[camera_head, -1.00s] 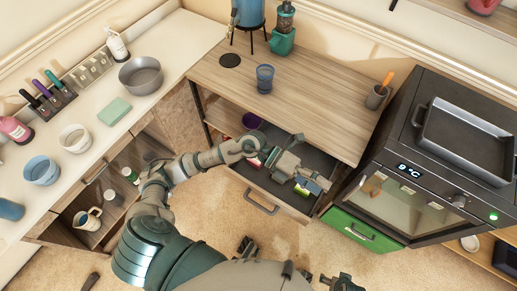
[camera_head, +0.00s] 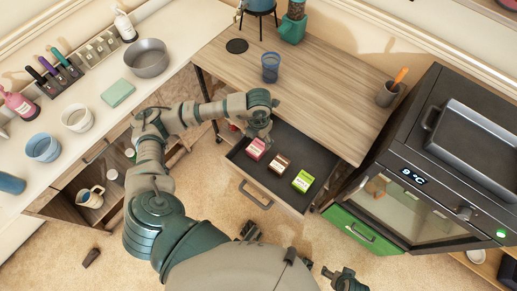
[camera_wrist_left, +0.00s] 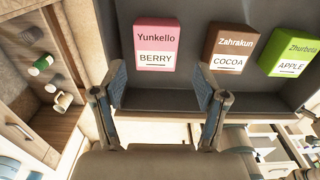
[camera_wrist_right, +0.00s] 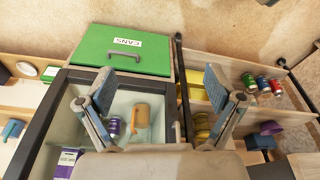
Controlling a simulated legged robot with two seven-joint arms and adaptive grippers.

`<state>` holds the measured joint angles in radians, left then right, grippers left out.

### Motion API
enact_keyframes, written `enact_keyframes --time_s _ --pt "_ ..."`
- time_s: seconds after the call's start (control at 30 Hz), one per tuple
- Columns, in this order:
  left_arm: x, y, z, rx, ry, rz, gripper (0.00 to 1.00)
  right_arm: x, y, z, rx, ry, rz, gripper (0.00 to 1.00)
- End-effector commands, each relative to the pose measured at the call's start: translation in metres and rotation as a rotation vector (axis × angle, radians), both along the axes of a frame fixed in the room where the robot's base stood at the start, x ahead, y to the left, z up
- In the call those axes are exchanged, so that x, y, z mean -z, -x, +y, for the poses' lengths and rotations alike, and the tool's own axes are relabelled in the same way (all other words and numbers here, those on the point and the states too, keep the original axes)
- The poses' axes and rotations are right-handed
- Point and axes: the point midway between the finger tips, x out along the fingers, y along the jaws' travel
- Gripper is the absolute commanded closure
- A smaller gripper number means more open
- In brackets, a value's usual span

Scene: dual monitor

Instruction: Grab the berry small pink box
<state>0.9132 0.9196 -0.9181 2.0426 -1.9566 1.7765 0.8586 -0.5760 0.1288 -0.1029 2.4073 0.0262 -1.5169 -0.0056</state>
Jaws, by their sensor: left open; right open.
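The small pink berry box (camera_head: 255,149) lies in the open drawer (camera_head: 311,207) under the wooden counter, at the drawer's left. Its BERRY label reads clearly in the left wrist view (camera_wrist_left: 155,47). A brown cocoa box (camera_head: 279,163) and a green apple box (camera_head: 303,181) lie to its right. My left gripper (camera_head: 262,132) is by the pink box, its fingers partly hidden in the head view. In the left wrist view its open, empty fingers (camera_wrist_left: 163,95) point toward the pink box, which is beyond them. My right gripper (camera_wrist_right: 162,95) is open and empty, away from the boxes.
The drawer handle (camera_head: 256,197) sticks out in front. A blue cup (camera_head: 270,67) stands on the counter above the drawer. The drawer's back right is clear.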

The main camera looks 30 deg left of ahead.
Motion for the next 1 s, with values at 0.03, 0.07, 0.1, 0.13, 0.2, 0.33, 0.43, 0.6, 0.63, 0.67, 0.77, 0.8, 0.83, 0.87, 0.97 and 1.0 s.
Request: enact_keyframes --time_s 0.03,0.07,0.1,0.13,0.2,0.33,0.43,0.6,0.63,0.67,0.77,0.8,0.83,0.87,0.97,1.0 --pt "0.011 0.001 0.002 -0.001 0.001 0.005 0.27 -0.004 0.001 0.002 0.0 0.0 -0.002 0.08" --pt "0.015 0.001 0.003 0.0 0.003 0.004 0.27 -0.006 0.002 0.002 0.0 0.001 -0.002 0.08" --pt "0.02 0.001 0.005 0.0 0.004 0.003 0.27 -0.009 0.003 0.004 0.001 0.003 -0.001 0.08" --pt "0.022 0.001 0.007 -0.001 0.006 0.002 0.27 -0.011 0.003 0.005 0.001 0.004 -0.003 0.08" --pt "0.027 0.001 0.009 -0.002 0.008 0.003 0.27 -0.014 0.003 0.006 0.002 0.007 -0.004 0.08" --pt "0.042 0.001 0.01 -0.001 0.012 0.004 0.27 -0.016 -0.001 0.01 0.0 0.003 -0.028 0.08" --pt "0.059 0.002 0.007 0.0 0.011 0.006 0.27 -0.015 -0.014 0.013 -0.003 -0.011 -0.084 0.08" --pt "0.079 0.003 0.004 -0.003 0.0 0.011 0.27 -0.015 -0.03 0.014 -0.008 -0.031 -0.16 0.08" --pt "0.081 0.003 0.004 -0.003 -0.002 0.011 0.27 -0.015 -0.032 0.014 -0.009 -0.033 -0.166 0.08" --pt "0.081 0.003 0.004 -0.003 -0.002 0.01 0.27 -0.015 -0.033 0.014 -0.009 -0.035 -0.169 0.08" --pt "0.081 0.002 0.003 -0.001 0.001 0.008 0.27 -0.016 -0.033 0.014 -0.009 -0.035 -0.173 0.08" --pt "0.08 0.002 0.004 -0.001 0.002 0.007 0.27 -0.016 -0.033 0.014 -0.009 -0.033 -0.173 0.08" --pt "0.08 0.002 0.004 -0.001 0.005 0.006 0.27 -0.016 -0.033 0.015 -0.009 -0.032 -0.173 0.08" --pt "0.08 0.002 0.004 -0.001 0.006 0.005 0.26 -0.016 -0.033 0.015 -0.009 -0.031 -0.173 0.08" --pt "0.079 0.003 0.005 -0.001 0.008 0.005 0.51 -0.017 -0.033 0.016 -0.009 -0.031 -0.173 0.08" --pt "0.079 0.003 0.005 -0.001 0.008 0.004 0.61 -0.017 -0.033 0.016 -0.009 -0.031 -0.172 0.08"
